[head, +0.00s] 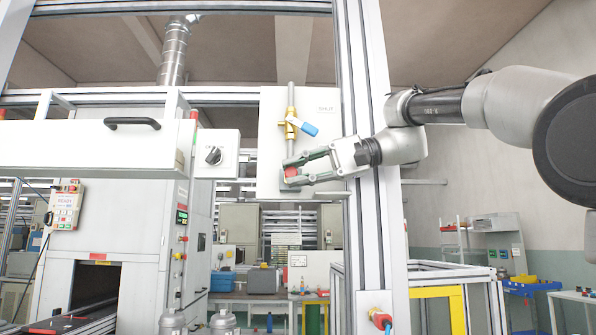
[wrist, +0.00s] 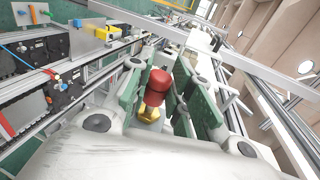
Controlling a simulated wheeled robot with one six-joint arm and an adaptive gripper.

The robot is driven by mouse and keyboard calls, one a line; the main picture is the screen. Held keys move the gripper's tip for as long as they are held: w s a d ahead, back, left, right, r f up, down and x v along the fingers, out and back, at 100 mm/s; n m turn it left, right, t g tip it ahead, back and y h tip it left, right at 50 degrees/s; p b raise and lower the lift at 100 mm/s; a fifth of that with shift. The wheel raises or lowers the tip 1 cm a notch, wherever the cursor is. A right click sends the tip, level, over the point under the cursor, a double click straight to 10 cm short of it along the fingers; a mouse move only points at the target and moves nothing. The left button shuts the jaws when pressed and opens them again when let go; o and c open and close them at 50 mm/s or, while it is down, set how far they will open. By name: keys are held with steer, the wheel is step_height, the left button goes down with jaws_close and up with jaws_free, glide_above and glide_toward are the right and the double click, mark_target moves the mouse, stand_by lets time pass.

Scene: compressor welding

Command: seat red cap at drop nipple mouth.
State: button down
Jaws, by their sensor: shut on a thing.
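The red cap (head: 291,172) is between the fingertips of my gripper (head: 289,172), which is shut on it. In the wrist view the red cap (wrist: 157,86) shows between the green finger pads, with a yellow brass-like piece (wrist: 148,114) below it in the picture. The drop nipple (head: 290,146) is the grey vertical pipe below a brass valve (head: 291,122) with a blue handle (head: 308,129). In the head view the cap is at the pipe's lower end. The fingers partly hide the mouth, so I cannot tell whether cap and pipe touch.
A pale back panel (head: 268,110) stands behind the pipe and valve. An aluminium upright (head: 362,240) stands just right of it, behind my wrist. A small white box with a black knob (head: 214,155) is at the left.

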steer(key=shift+w, duration=0.9)
steer(key=c, duration=1.2)
jaws_free()
steer(key=shift+w, duration=0.1)
steer(key=shift+d, duration=0.15)
steer(key=v, duration=1.1)
steer(key=shift+d+r, duration=0.15)
steer(key=shift+d, duration=0.2)
